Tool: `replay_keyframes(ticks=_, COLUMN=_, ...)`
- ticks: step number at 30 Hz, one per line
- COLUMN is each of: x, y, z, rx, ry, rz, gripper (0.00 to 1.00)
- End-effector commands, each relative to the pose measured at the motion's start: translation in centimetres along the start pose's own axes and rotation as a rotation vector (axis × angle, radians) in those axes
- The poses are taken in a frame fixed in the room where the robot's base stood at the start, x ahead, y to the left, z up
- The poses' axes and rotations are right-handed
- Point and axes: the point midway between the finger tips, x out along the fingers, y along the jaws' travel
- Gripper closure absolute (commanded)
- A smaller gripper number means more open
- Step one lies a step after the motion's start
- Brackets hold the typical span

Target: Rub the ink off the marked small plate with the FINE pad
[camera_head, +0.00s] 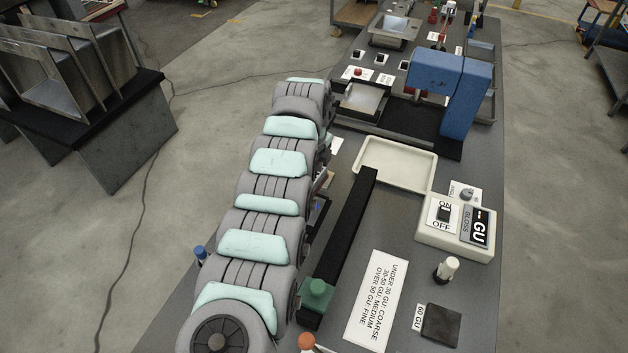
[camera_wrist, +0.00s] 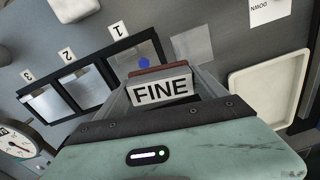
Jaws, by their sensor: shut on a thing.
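My gripper (camera_wrist: 161,94) is shut on the FINE pad (camera_wrist: 163,90), a block with a white label and a reddish-brown far edge. A black rack (camera_wrist: 90,112) has slots numbered 1, 2 and 3, each with a small plate. The plate at number 1 (camera_wrist: 125,60) carries a round blue ink mark (camera_wrist: 144,62). The FINE pad is right beside this mark in the wrist view and partly overlaps that plate. I cannot tell whether the pad touches it. In the head view my arm hides the gripper and most of the rack; the blue mark (camera_head: 318,207) just shows.
An empty cream tray (camera_head: 428,178) lies right of the rack. A blue machine (camera_head: 450,90) stands farther back.

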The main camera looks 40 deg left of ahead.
Motion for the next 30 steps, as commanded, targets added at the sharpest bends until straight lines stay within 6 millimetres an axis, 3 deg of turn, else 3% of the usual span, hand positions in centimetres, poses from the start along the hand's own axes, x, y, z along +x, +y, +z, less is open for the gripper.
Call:
replay_keyframes(ticks=11, x=-0.5, y=0.1, z=0.1, rx=-0.001, ry=0.000, rz=0.004, gripper=0.78)
replay_keyframes(ticks=21, x=-3.2, y=0.1, z=0.1, rx=-0.002, ry=0.000, rz=0.006, gripper=0.78)
replay_keyframes(ticks=30, x=-3.1, y=0.1, z=0.1, rx=-0.002, ry=0.000, rz=0.006, gripper=0.78)
